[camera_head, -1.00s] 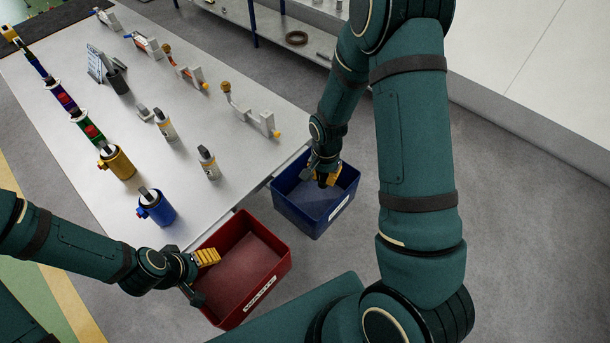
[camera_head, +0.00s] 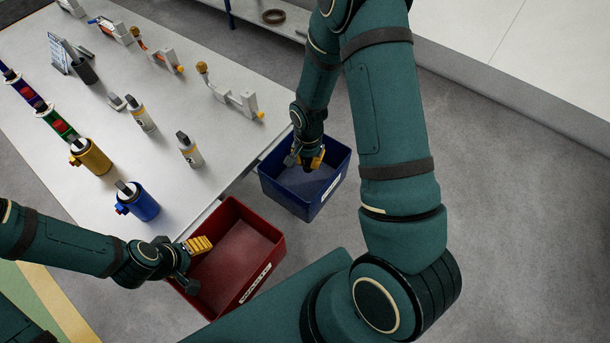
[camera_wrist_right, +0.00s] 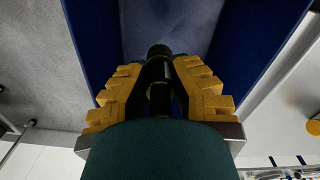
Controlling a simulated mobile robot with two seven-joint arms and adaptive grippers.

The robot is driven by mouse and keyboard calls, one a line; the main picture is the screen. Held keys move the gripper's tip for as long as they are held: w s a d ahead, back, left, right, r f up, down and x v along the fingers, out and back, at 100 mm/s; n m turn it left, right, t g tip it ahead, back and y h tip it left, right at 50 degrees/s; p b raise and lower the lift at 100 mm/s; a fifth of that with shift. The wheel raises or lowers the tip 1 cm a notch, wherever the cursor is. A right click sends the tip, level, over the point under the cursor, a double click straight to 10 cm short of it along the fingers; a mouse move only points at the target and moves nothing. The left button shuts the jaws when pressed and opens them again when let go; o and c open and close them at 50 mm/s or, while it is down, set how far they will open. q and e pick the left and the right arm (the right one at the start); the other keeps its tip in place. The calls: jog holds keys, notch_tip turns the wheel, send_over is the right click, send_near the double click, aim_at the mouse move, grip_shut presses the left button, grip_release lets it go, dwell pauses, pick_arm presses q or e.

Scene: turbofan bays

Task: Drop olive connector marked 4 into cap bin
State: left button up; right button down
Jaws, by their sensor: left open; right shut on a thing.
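My right gripper (camera_head: 312,161) points down into the mouth of the blue bin (camera_head: 323,198). In the right wrist view its yellow fingers (camera_wrist_right: 160,90) are shut on a dark olive, round-ended connector (camera_wrist_right: 159,52), with the blue bin's walls (camera_wrist_right: 90,40) on both sides. No mark 4 can be read on it. The connector is hidden in the head view. The blue bin's white label is too small to read. My left gripper (camera_head: 198,262) is open and empty over the left rim of the red bin (camera_head: 262,283).
The white table (camera_head: 160,180) holds a blue cylinder (camera_head: 138,201), a yellow cylinder (camera_head: 90,156), two grey-white bottles (camera_head: 190,152) and several coloured spools and fixtures. A shelf stands behind it. The grey floor right of the bins is clear.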

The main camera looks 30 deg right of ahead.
jog(key=c, duration=1)
grip_release()
jog(key=shift+o, duration=0.2)
notch_tip(320, 180, up, 12)
jog(key=shift+f, duration=0.1)
